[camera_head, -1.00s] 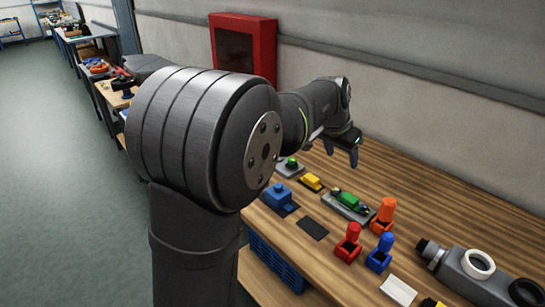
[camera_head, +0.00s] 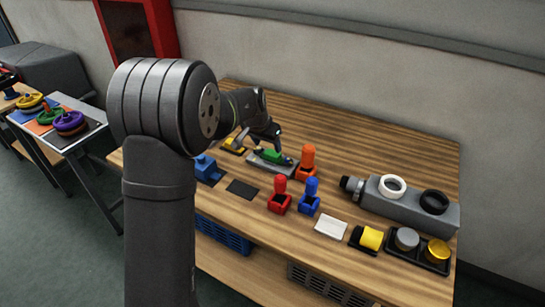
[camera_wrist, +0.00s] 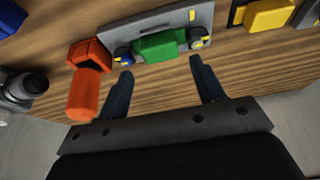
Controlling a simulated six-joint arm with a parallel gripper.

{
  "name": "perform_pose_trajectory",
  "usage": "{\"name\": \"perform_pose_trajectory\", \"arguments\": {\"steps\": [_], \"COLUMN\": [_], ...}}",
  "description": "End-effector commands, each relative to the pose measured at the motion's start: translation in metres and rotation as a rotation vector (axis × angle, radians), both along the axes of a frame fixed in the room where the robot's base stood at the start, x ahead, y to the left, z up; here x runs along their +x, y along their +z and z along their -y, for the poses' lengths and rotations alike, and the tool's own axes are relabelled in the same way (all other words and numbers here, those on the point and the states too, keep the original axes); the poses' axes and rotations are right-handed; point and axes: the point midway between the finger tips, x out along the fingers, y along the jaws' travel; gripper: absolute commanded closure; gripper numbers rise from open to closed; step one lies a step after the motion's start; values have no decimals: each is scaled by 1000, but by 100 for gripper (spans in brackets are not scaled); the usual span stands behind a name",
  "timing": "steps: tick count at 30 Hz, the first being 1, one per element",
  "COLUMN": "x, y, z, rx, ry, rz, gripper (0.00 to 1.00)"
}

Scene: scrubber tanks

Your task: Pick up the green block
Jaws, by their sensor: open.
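The green block (camera_head: 272,156) sits on a grey plate (camera_head: 258,164) on the wooden table in the head view. My gripper (camera_wrist: 160,72) is open and empty in the wrist view. Its two dark fingers point toward the green block, one toward each side, and appear apart from it. In the head view my gripper (camera_head: 262,140) is just above and beside the block, and partly blocks the sight of it.
An orange part (camera_head: 307,160) stands close to the plate, and also shows in the wrist view (camera_wrist: 86,85). A yellow block (camera_head: 233,145) is on the other side. Red (camera_head: 280,196) and blue (camera_head: 309,196) parts stand nearer the front edge. The back of the table is clear.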

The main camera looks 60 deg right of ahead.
Motion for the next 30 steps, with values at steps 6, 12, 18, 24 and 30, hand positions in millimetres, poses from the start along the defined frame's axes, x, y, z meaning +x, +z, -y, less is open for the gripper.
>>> {"name": "perform_pose_trajectory", "arguments": {"steps": [6,12,18,24,30], "x": [0,-1,-1,-1,-1], "y": [-14,-35,-54,-57,-56], "z": [6,21,31,32,32], "rx": [1,3,0,-1,-1], "ry": [0,0,0,0,0], "rz": [0,-1,1,1,1], "gripper": [38,38,38,38,62]}}
